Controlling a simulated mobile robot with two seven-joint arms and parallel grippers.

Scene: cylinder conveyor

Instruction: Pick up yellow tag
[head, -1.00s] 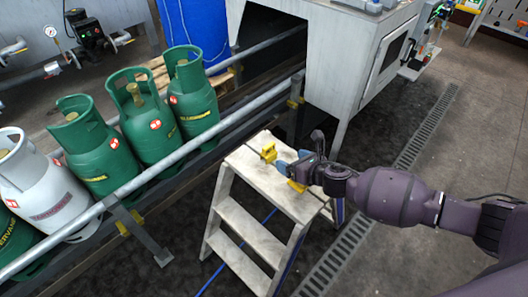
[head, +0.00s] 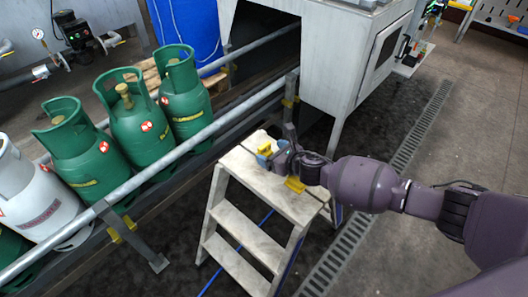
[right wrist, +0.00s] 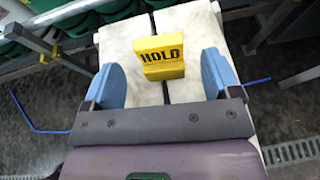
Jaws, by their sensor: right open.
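A yellow tag (head: 264,149) with the black word HOLD stands on the top of the pale step stool (head: 240,162). In the right wrist view the tag (right wrist: 163,66) is upright between the two blue fingers of my right gripper (right wrist: 161,68), with a gap on each side. In the head view my right gripper (head: 273,154) is at the stool top, reaching in from the right, and partly covers the tag. It is open and empty. My left gripper is not in view.
Green gas cylinders (head: 138,125) and a white one (head: 38,195) stand on the conveyor at left, behind a grey rail (head: 160,170). A grey machine housing (head: 335,50) stands behind the stool.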

